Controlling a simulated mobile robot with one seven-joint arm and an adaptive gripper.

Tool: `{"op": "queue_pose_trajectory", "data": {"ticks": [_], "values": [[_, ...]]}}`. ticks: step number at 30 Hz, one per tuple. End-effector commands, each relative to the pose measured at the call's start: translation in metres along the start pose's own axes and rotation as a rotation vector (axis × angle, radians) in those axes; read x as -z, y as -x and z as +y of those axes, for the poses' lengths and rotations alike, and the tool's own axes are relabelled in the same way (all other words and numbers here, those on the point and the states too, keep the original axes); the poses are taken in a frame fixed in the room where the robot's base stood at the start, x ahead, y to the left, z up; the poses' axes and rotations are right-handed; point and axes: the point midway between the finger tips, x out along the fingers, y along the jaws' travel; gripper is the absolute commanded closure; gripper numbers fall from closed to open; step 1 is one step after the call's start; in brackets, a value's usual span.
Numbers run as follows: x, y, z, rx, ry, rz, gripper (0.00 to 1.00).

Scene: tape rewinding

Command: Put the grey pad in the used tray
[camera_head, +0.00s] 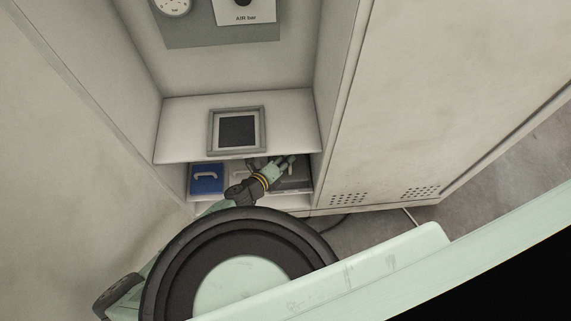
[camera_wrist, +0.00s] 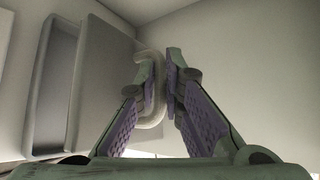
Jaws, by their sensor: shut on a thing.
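My gripper (camera_head: 284,163) reaches into the lower compartment, right of the blue box. In the wrist view my gripper (camera_wrist: 163,75) is shut on a pale curved handle (camera_wrist: 151,112). The handle sits at a grey drawer-like box (camera_wrist: 106,80), with a darker hollow at its left. In the head view a grey box (camera_head: 298,178) shows behind and beside my fingers, partly covered by them. I cannot tell whether it is the used tray. A dark square pad (camera_head: 237,131) lies inside a grey frame (camera_head: 263,118) on the upper shelf; no clearly separate grey pad shows.
The blue box (camera_head: 206,186) with a pale handle stands at the lower left. The white shelf (camera_head: 181,133) overhangs the lower compartment. A gauge and an "AIR bar" panel (camera_head: 246,12) are on the back wall. A cabinet wall (camera_head: 430,100) stands close on the right.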

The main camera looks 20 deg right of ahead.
Motion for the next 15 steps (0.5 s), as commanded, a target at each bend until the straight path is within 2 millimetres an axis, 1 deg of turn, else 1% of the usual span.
{"op": "queue_pose_trajectory", "data": {"ticks": [1,7,12,15], "values": [[0.002,-0.003,0.006,0.000,0.004,-0.004,1.00],[0.009,-0.009,0.019,0.001,0.003,-0.003,1.00],[0.019,-0.020,0.041,0.001,0.003,-0.003,1.00],[0.020,-0.024,0.042,0.002,0.000,-0.001,1.00]]}}
